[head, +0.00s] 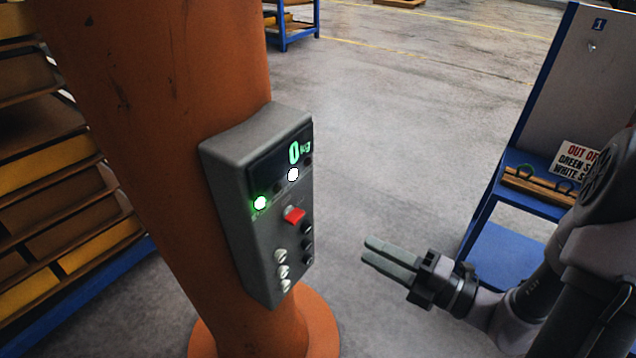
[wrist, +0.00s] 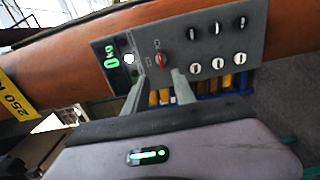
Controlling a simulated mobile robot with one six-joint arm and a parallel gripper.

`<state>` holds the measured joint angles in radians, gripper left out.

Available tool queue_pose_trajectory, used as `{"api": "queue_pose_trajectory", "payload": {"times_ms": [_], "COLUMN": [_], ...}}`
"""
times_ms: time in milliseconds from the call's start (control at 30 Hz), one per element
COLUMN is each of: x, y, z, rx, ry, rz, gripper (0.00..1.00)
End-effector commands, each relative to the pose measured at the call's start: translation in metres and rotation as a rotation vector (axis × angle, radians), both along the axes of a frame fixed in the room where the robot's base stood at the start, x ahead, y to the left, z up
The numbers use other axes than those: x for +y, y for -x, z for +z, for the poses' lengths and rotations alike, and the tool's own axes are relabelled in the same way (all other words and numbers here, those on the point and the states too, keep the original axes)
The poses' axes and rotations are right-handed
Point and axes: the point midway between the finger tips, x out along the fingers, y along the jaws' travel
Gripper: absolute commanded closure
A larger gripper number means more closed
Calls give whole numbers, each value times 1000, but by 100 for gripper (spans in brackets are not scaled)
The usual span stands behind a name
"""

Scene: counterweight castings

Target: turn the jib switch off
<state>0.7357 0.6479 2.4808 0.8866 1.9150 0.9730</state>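The grey jib control box (head: 228,190) is mounted on the orange column. Its display (head: 299,151) reads 0 kg. A green lamp (head: 260,203) and a white lamp (head: 293,174) are lit. The red switch (head: 294,214) sits below the lamps; it also shows in the wrist view (wrist: 162,61), but its exact setting is hard to read. My gripper (head: 368,252) is in the free space right of the box, apart from it, and empty. In the wrist view its fingertips (wrist: 158,82) stand apart, with the red switch seen beyond the gap.
Several dark and pale knobs (head: 282,270) sit low on the box near the switch. The orange column (head: 160,130) stands behind it. A blue stand (head: 515,255) with a sign (head: 577,158) is at right. The floor between is clear.

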Motion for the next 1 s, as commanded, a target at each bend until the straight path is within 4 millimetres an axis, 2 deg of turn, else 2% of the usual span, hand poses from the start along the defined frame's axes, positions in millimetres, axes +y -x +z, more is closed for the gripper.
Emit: {"api": "queue_pose_trajectory", "payload": {"times_ms": [133, 400, 500, 733, 1000], "x": [27, 93, 111, 133, 135], "y": [-18, -67, -83, -101, -104], "z": [-2, -2, -1, -1, -1], "rx": [-1, -4, -5, -4, -4], "ry": [2, 4, 5, 6, 6], "rz": [11, 13, 11, 9, 6], "gripper": [68, 68, 68, 68, 68]}}
